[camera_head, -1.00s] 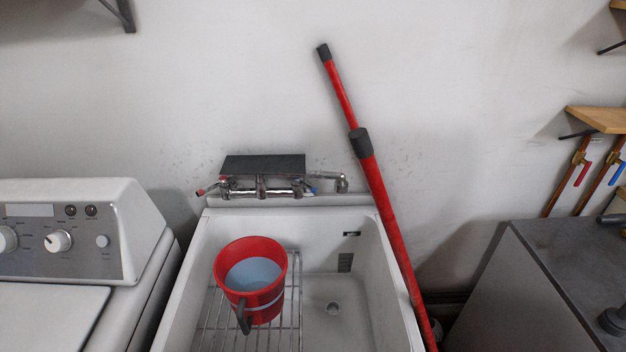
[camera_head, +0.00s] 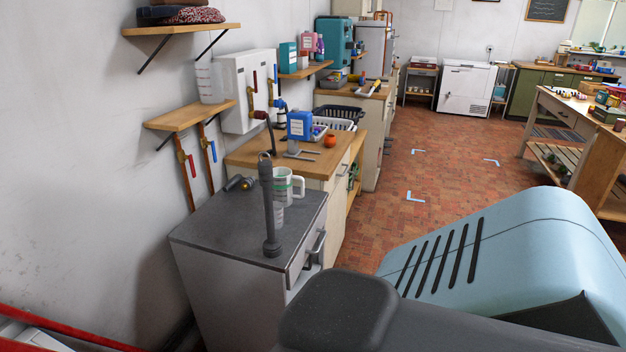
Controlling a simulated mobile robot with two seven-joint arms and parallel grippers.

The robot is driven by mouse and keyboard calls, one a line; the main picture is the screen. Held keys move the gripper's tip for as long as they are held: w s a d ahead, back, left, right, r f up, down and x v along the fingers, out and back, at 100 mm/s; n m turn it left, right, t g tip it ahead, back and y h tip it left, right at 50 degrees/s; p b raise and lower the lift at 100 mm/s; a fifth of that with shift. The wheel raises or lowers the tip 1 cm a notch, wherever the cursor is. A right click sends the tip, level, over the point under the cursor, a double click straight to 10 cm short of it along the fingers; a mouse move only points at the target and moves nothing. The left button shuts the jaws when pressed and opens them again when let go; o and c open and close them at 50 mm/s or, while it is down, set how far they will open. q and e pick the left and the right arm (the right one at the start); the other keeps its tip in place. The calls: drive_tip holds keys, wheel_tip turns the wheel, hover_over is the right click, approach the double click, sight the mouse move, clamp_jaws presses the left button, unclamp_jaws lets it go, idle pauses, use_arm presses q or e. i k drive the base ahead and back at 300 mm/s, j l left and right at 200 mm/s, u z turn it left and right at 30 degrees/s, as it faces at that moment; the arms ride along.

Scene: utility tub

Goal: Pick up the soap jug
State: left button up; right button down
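I cannot tell for sure which thing is the soap jug. A blue container with a white label (camera_head: 300,125) stands on the wooden counter along the left wall. On the small wall shelf behind it stand a teal container (camera_head: 288,56) and a pink bottle (camera_head: 308,45). A white jug with a handle and a green band (camera_head: 285,185) stands upright on the grey cabinet (camera_head: 215,222). Neither of my grippers is in view.
A dark upright tool (camera_head: 268,205) stands on the grey cabinet, near a flashlight-like object (camera_head: 240,183). The brick floor (camera_head: 440,165) is open, with a wooden workbench (camera_head: 572,125) at right.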

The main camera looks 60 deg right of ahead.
sight(282, 189)
drive_tip(key=z, duration=1.6)
drive_tip(key=l+u, duration=0.15)
drive_tip(key=u, duration=0.3)
drive_tip(key=l+u, duration=0.2)
drive_tip(key=u, duration=0.25)
drive_tip(key=l+u, duration=0.2)
drive_tip(key=u, duration=0.25)
drive_tip(key=k+l+u, duration=0.1)
drive_tip(key=l+u, duration=0.15)
drive_tip(key=l, duration=0.2)
drive_tip(key=k+l+u, duration=0.25)
drive_tip(key=l, duration=0.2)
drive_tip(key=k+l, duration=0.1)
drive_tip(key=l, duration=0.25)
drive_tip(key=k+l, duration=0.1)
drive_tip(key=l, duration=0.25)
